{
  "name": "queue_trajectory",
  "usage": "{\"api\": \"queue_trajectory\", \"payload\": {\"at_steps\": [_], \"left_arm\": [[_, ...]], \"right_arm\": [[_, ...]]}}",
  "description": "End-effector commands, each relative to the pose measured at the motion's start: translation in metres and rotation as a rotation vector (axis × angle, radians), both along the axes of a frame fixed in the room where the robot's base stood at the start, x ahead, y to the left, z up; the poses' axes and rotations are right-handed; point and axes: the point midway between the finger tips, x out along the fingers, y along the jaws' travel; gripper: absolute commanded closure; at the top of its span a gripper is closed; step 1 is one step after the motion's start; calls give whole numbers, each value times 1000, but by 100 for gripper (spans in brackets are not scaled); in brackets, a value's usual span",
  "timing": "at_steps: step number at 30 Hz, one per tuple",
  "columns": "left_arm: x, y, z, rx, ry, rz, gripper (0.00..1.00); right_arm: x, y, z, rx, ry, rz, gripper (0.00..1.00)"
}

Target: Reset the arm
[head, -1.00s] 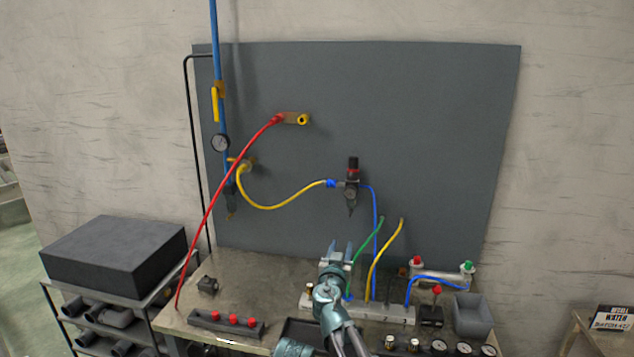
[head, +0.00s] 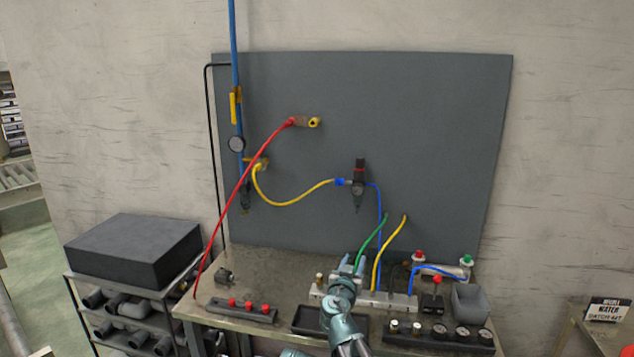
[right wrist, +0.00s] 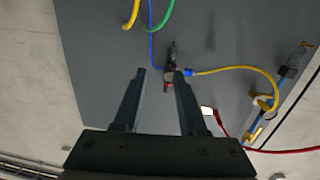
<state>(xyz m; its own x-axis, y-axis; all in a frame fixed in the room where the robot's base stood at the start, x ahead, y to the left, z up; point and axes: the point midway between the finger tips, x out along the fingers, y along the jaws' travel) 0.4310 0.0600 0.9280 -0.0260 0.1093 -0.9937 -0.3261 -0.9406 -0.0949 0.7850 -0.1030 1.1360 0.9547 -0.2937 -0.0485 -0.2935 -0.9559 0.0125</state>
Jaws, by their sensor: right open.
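My right gripper (head: 352,266) is above the bench, in front of the valve manifold (head: 398,300). It also shows in the right wrist view (right wrist: 160,72), with its two fingers apart and nothing between them. The fingers point toward the grey panel (head: 290,90), and the dark filter-regulator (right wrist: 169,70) shows beyond the fingertips, apart from them. My left gripper is not seen in these views.
The bench (head: 270,262) carries a strip with red knobs (head: 243,310), a grey bin (head: 470,303), gauges (head: 462,334) and a cylinder with red and green fittings (head: 440,269). Red (head: 222,225), yellow (head: 290,203), blue and green (head: 372,237) hoses hang near the panel. A black box (head: 135,250) sits on a rack at left.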

Motion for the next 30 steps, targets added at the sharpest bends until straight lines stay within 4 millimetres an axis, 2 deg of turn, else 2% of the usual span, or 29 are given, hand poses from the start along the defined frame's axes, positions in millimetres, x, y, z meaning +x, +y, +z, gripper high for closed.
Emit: {"api": "queue_trajectory", "payload": {"at_steps": [5,11,16,19,21,24,30], "left_arm": [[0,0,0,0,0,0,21],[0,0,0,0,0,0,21],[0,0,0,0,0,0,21],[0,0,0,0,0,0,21],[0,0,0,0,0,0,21],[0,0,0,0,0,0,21],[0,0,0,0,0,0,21]], "right_arm": [[-13,-26,-13,1,64,-71,59],[-39,-65,-41,7,199,-178,59],[-78,-101,-80,25,407,-268,59],[-116,-119,-115,49,607,-298,59],[-148,-125,-141,73,772,-285,59],[-186,-122,-168,107,971,-223,59],[-242,-101,-197,166,1234,-46,59]]}}
